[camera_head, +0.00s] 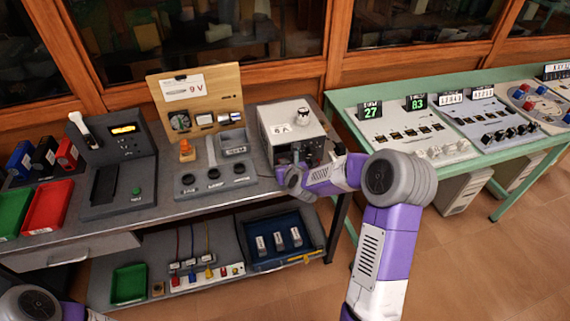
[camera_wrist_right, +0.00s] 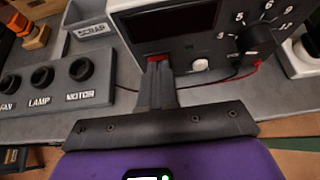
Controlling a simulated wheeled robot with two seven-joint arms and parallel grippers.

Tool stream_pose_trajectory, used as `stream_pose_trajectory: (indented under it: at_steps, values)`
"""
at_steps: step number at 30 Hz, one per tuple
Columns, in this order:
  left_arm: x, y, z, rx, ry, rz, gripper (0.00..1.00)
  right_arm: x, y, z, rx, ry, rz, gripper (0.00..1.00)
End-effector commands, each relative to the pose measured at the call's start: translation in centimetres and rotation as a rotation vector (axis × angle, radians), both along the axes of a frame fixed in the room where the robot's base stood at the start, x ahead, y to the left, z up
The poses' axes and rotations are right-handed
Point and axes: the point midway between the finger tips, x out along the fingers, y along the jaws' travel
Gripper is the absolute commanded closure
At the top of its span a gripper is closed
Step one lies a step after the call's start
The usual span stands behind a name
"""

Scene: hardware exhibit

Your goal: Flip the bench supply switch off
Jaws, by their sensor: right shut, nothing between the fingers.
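The bench supply (camera_head: 285,120) is a light grey box at the right end of the workbench. In the right wrist view its front (camera_wrist_right: 205,50) shows a dark display, a numbered black dial (camera_wrist_right: 258,40) and a white round button or lamp. The red switch (camera_wrist_right: 154,61) is low on that front, partly hidden by my fingers. My right gripper (camera_wrist_right: 159,68) is shut and empty, its fingertips at or just in front of the switch. I cannot tell if they touch, or which way the switch is set. In the head view my right wrist hides the supply's lower front. My left gripper is out of view.
A panel with FAN, LAMP and MOTOR sockets (camera_wrist_right: 60,88) and a SCRAP bin (camera_wrist_right: 92,25) stand left of the supply. A red cable (camera_wrist_right: 250,75) runs beside it. A wooden 9 V board (camera_head: 215,85) stands behind. A green table (camera_head: 340,98) is at right.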

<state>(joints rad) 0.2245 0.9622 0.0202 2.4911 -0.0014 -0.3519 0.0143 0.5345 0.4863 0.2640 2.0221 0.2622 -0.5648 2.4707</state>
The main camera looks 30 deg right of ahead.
Motion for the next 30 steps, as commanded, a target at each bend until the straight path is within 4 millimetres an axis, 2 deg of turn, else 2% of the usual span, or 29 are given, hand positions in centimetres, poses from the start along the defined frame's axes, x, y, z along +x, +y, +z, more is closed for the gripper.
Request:
stream_pose_trajectory:
  at_steps: [6,18,30]
  values:
    - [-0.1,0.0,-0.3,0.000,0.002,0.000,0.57,-0.1,0.0,-0.3,0.000,0.002,0.000,1.00]
    - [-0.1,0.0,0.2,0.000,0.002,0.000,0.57,-0.1,0.1,1.3,0.001,0.000,0.000,1.00]
    - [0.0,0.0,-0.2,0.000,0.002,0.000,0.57,-0.3,0.4,1.2,0.001,0.001,0.004,1.00]
